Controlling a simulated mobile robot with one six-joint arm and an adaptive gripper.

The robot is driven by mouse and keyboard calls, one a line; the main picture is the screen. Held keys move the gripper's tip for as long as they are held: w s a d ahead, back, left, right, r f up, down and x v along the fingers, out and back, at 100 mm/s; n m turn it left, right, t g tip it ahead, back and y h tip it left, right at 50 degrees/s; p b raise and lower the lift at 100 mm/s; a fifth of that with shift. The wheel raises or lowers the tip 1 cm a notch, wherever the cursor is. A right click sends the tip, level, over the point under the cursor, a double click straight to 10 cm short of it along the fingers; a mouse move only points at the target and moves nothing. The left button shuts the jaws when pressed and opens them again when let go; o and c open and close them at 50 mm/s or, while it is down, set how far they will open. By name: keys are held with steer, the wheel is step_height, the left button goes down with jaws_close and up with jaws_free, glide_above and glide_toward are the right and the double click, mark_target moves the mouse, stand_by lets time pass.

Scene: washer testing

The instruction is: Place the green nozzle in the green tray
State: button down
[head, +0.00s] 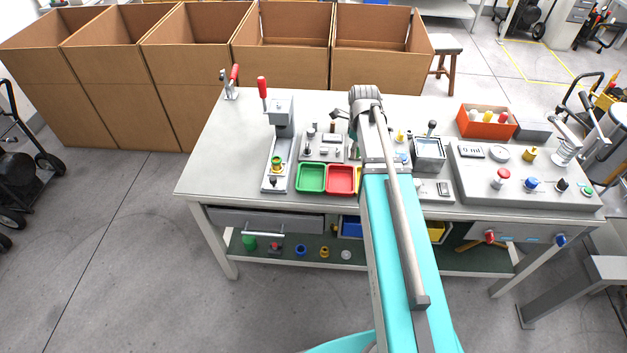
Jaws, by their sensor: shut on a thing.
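The green tray (311,178) lies on the table left of the red tray and looks empty. My gripper (341,116) is above the back of the table, beyond the trays and slightly to their right. Its dark fingers show only in part beside my grey wrist. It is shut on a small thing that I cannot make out. I cannot pick out the green nozzle for certain. A small yellow and green part (277,163) sits on the base of the lever press.
The lever press (283,118) stands left of the green tray. The red tray (341,180) is beside it, partly near my arm. A control panel (525,178) and an orange bin (486,123) are to the right.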

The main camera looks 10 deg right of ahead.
steer(key=s+a+n, duration=0.1)
steer(key=s+a, duration=0.3)
steer(key=a, duration=0.6)
steer(key=s+a+n, duration=0.2)
steer(key=s+a, duration=0.3)
steer(key=a, duration=0.5)
steer(key=shift+s+r+p, duration=0.25)
steer(key=shift+r+p, duration=0.05)
steer(key=shift+r, duration=0.05)
steer(key=shift+w+d, duration=0.1)
steer(key=w+d+f+b, duration=0.1)
steer(key=w+f+b, duration=0.1)
steer(key=w, duration=0.1)
steer(key=w+d+f+b, duration=0.2)
steer(key=w+f+b, duration=0.1)
steer(key=w, duration=0.1)
steer(key=w+d+f+b, duration=0.2)
steer(key=w+f+b, duration=0.1)
steer(key=shift+w+d, duration=0.2)
steer(key=shift+w, duration=0.15)
steer(key=shift+w+d+f+b, duration=0.25)
steer(key=shift+w+f+b, duration=0.2)
steer(key=shift+f+b, duration=0.05)
